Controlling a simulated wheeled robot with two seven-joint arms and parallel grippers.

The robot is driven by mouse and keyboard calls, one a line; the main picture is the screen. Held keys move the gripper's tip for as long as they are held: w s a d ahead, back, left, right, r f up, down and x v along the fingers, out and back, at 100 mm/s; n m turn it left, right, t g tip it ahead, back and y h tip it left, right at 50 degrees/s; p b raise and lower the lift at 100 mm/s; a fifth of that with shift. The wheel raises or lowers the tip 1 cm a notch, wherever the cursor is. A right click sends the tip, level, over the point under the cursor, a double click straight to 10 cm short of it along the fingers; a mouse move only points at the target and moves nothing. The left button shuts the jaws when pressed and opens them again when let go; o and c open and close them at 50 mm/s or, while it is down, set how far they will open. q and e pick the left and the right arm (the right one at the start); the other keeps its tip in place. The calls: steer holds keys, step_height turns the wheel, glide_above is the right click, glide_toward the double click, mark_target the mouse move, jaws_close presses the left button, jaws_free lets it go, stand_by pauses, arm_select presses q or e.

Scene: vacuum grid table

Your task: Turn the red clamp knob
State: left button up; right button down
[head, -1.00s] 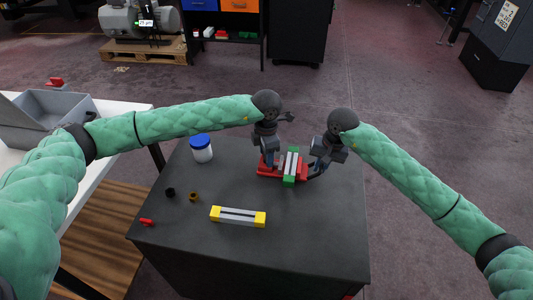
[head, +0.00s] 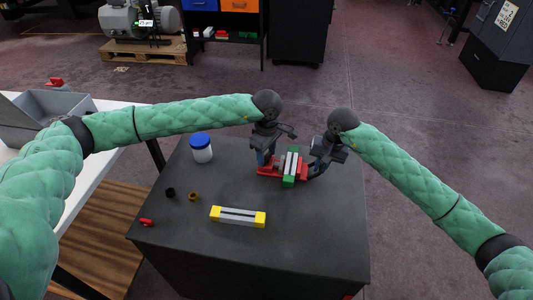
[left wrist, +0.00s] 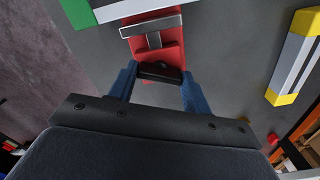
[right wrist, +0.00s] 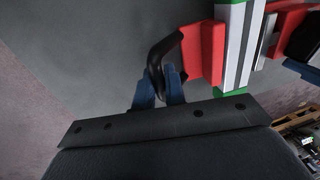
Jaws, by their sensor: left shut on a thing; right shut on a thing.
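The red clamp (head: 269,173) lies at the far right part of the grey table, with a pale bar with green ends (head: 291,163) across it. My left gripper (head: 262,163) is at the clamp's left end. In the left wrist view its blue fingers are shut on the black knob (left wrist: 158,71), next to the red body (left wrist: 162,48). My right gripper (head: 318,168) is at the clamp's right end. In the right wrist view its fingers are shut on a curved black handle (right wrist: 156,58) joined to the red clamp (right wrist: 204,52). The fingers partly hide the knob and handle.
A pale bar with yellow ends (head: 238,216) lies nearer the front. A white jar with a blue lid (head: 201,148), a black ring (head: 170,192), a brown ring (head: 194,196) and a small red part (head: 146,222) are on the left. The table's front right is clear.

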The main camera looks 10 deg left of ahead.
mark_target(266, 155)
arm_select(q)
steer(key=m, duration=0.5)
steer(key=shift+m, duration=0.3)
steer(key=m, duration=0.5)
stand_by(0.4)
steer(key=o, duration=1)
step_height(266, 155, up, 12)
